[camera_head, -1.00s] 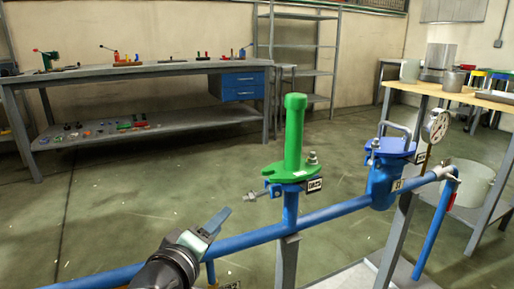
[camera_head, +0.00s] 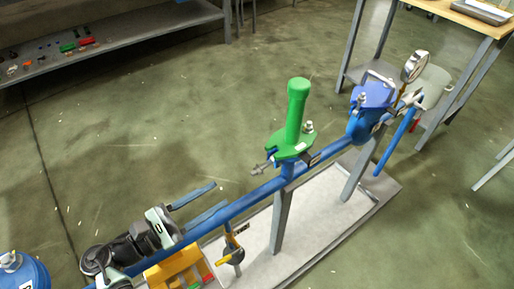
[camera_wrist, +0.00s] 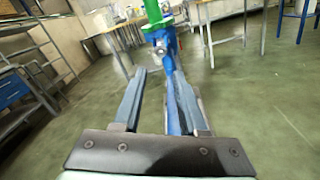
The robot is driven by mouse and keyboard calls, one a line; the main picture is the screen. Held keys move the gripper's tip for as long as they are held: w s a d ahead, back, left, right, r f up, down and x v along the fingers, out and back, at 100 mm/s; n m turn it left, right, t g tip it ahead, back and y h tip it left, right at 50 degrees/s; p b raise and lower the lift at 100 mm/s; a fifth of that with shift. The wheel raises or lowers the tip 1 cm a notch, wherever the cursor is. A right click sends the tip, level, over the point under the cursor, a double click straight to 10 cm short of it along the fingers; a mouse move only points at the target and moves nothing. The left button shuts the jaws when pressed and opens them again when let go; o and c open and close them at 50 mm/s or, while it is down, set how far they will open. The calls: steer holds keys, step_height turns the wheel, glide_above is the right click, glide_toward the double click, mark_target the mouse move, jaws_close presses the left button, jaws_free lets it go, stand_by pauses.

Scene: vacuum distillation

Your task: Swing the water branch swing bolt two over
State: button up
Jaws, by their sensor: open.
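The water branch is an upright green pipe (camera_head: 296,112) on a green flange (camera_head: 291,144), set on the blue pipe line (camera_head: 257,197). One swing bolt (camera_head: 262,168) sticks out at the flange's left side. Another bolt (camera_head: 308,127) stands upright at its right rear. I cannot tell which of them is number two. My gripper (camera_head: 219,197) is open and empty, with its two blue-grey fingers beside the blue pipe, left of the flange and apart from it. In the wrist view, my gripper (camera_wrist: 163,80) points along the pipe (camera_wrist: 173,90) toward the branch.
A blue flange (camera_head: 374,95) with a handle and a pressure gauge (camera_head: 415,66) stand farther right on the line. Below are a yellow-handled valve (camera_head: 233,250) and an orange block (camera_head: 180,268). A grey stand base (camera_head: 318,217) lies under the pipe. Open floor lies behind.

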mark_target(260, 168)
steer(key=b+x, duration=0.2)
steer(key=x, duration=1.1)
steer(key=shift+s, duration=0.15)
jaws_close()
